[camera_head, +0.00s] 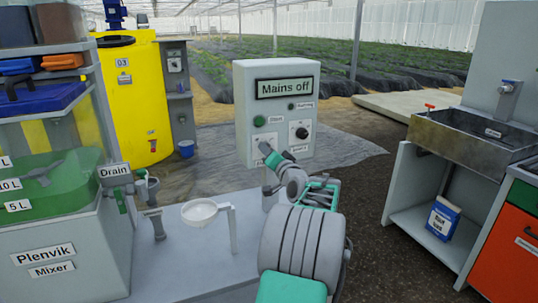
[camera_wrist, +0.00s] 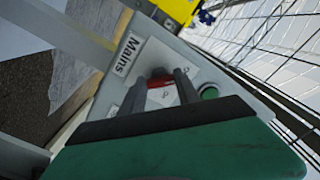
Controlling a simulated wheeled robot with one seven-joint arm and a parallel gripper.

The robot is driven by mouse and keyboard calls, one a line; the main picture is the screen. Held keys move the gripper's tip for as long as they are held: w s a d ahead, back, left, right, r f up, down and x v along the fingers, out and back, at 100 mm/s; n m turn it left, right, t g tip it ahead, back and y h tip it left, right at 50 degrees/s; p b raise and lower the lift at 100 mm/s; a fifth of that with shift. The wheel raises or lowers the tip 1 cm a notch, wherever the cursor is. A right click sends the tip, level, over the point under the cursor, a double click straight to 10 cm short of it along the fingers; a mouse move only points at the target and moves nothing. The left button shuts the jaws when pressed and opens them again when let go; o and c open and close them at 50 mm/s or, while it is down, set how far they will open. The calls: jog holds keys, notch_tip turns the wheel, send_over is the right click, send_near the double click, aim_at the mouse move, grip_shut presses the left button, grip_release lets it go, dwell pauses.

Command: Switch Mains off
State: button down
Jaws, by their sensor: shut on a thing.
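A grey control box (camera_head: 240,100) stands on a post in the middle of the head view. Its display (camera_head: 285,86) reads "Mains off". The Mains switch (camera_wrist: 161,96) shows as a red and white part on a light plate, beside a "Mains" label (camera_wrist: 126,55) in the wrist view. My gripper (camera_head: 267,150) is at the box's lower left and hides the switch in the head view. In the wrist view, my gripper (camera_wrist: 167,78) has its two dark fingers on either side of the switch and is shut on it. The switch's exact angle is hard to tell.
A green button (camera_head: 259,121) and a black knob (camera_head: 302,132) are on the same box. A white strainer (camera_head: 201,212) on a stand and the mixer (camera_head: 70,250) are at left. A sink (camera_head: 470,128) is at right. The ground between box and sink is clear.

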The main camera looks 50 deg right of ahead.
jog(key=shift+f, duration=0.1)
jog(key=c, duration=0.9)
grip_release()
jog(key=v, duration=0.7)
jog(key=shift+s+a, duration=0.2)
jog(key=shift+s, duration=0.15)
